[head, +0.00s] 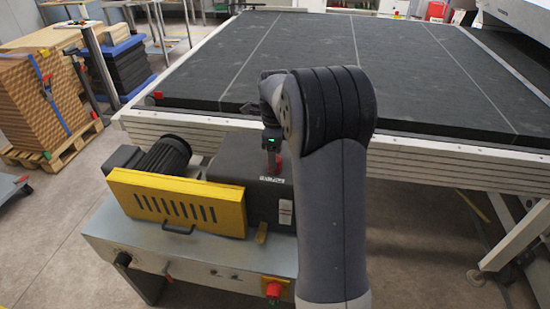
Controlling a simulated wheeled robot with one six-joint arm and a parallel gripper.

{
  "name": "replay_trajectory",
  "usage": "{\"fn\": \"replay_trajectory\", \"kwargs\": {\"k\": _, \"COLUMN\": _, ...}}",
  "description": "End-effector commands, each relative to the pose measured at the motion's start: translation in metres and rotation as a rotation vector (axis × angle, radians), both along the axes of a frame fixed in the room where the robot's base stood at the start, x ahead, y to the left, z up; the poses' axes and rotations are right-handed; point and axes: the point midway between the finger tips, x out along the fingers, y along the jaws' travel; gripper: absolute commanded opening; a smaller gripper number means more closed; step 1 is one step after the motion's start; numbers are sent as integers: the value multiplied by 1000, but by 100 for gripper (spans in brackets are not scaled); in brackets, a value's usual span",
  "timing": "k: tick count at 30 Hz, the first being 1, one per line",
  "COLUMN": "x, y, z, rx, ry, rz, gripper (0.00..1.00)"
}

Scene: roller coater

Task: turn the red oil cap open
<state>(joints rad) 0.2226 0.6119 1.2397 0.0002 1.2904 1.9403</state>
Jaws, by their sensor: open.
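A small red part (273,169), which looks like the oil cap, shows on top of the dark gearbox housing (230,165), low in the picture's middle. My gripper (271,151) points down right over it, with its fingers at or around the red part. The gripper is open. The fingers and the cap are small here and partly overlap, so I cannot tell whether they touch. My arm hides the area to the right of the housing.
A yellow guard (177,200) and a black finned motor (165,157) sit left of the housing on a grey cabinet (200,262). A red emergency stop knob (273,289) is on the cabinet's front. A wide dark conveyor bed (420,75) lies behind.

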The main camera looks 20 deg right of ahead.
Motion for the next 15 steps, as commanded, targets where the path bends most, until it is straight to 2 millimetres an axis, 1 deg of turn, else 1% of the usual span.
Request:
{"fn": "replay_trajectory", "kwargs": {"k": 1, "x": 0, "y": 0, "z": -7, "rx": 0, "ry": 2, "rz": 0, "gripper": 57}}
{"fn": "replay_trajectory", "kwargs": {"k": 3, "x": 0, "y": 0, "z": -14, "rx": 0, "ry": 2, "rz": 0, "gripper": 57}}
{"fn": "replay_trajectory", "kwargs": {"k": 6, "x": 0, "y": 0, "z": -20, "rx": 1, "ry": 1, "rz": 0, "gripper": 57}}
{"fn": "replay_trajectory", "kwargs": {"k": 15, "x": 0, "y": 0, "z": -23, "rx": 0, "ry": 0, "rz": 0, "gripper": 57}}
